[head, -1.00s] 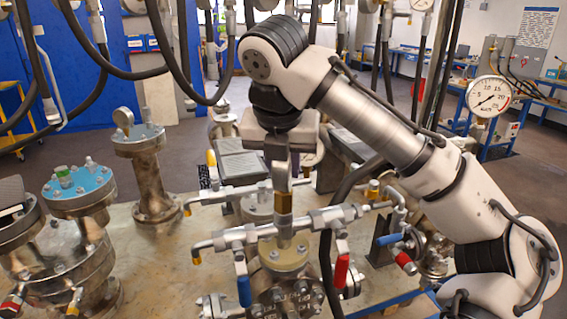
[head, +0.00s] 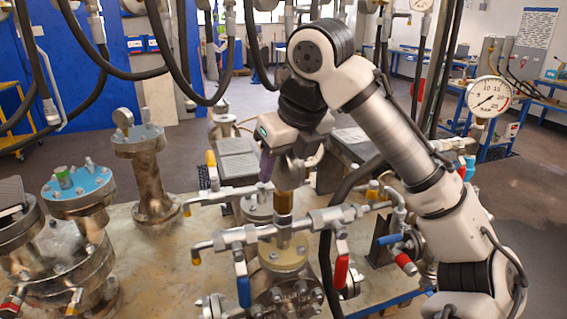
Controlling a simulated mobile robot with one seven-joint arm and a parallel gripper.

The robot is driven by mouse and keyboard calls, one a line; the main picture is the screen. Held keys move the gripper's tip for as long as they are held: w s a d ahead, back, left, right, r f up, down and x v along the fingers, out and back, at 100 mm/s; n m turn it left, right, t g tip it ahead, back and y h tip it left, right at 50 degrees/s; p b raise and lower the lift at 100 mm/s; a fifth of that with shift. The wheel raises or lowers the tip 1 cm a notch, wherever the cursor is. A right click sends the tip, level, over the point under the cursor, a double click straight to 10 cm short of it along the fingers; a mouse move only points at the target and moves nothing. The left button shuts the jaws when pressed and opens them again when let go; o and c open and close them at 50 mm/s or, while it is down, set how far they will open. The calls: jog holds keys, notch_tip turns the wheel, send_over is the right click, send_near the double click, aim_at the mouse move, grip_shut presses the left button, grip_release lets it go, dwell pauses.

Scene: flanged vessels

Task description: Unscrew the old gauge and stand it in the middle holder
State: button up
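The old gauge (head: 290,172) is a grey round body. It sits upright over a brass fitting (head: 284,203) on the valve manifold (head: 284,228), above the flanged vessel in the front middle. The brass fitting still lines up with the manifold. I cannot make out the middle holder clearly.
The manifold has a blue handle (head: 243,283) and a red handle (head: 341,270). A flanged column (head: 150,180) and a blue-topped vessel (head: 78,188) stand at left. Another gauge (head: 489,97) is at the right. Black hoses hang above. Bare table (head: 165,245) shows left of the manifold.

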jog(key=v, duration=1.3)
jog(key=shift+r+b, duration=0.35)
jog(key=shift+r, duration=0.05)
jog(key=shift+s, duration=0.1)
